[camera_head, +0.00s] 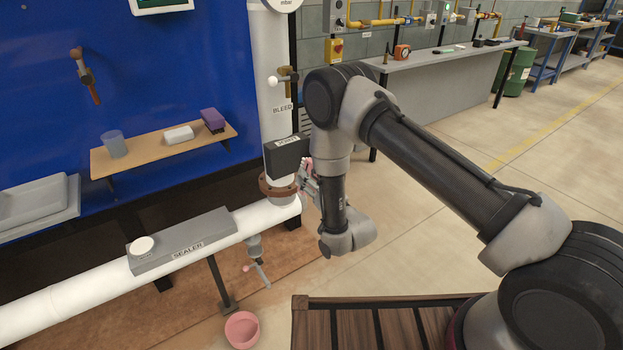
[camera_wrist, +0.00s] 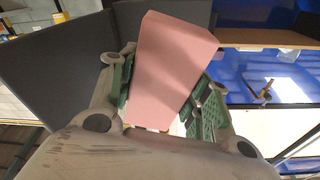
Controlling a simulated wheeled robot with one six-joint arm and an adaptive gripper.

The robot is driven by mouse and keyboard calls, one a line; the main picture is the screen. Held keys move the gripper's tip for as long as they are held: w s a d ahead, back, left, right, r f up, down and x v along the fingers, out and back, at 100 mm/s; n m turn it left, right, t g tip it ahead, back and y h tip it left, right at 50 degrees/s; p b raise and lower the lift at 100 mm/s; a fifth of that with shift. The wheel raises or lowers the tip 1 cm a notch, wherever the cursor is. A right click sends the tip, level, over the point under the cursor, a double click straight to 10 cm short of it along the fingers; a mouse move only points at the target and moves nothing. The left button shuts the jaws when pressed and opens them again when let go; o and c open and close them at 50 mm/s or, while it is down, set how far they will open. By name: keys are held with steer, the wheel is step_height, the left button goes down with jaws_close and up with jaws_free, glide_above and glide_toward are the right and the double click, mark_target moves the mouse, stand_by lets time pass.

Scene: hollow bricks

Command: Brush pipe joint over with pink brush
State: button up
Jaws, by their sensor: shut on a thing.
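The pink brush (camera_wrist: 172,50) shows in the wrist view as a plain pink block tilted between the green-padded fingers of my gripper (camera_wrist: 165,78). My gripper is shut on it; no bristles are visible. In the head view my gripper (camera_head: 309,182) is beside the pipe corner, with only a sliver of pink showing, mostly hidden by my arm. The pipe joint is a brown flanged ring (camera_head: 272,188) around the white pipe, just left of my gripper. I cannot tell whether the brush touches it.
A dark labelled box (camera_head: 287,157) sits just above the joint, close to my gripper. A grey sealer tray (camera_head: 185,240) lies along the white pipe (camera_head: 70,298). A valve (camera_head: 258,262) hangs below. A pink pot (camera_head: 242,330) stands on the floor. A shelf (camera_head: 110,163) holds small items.

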steer(key=x, duration=0.6)
steer(key=shift+f, duration=0.3)
steer(key=shift+x, duration=1)
stand_by(0.4)
steer(key=shift+a+f, duration=0.1)
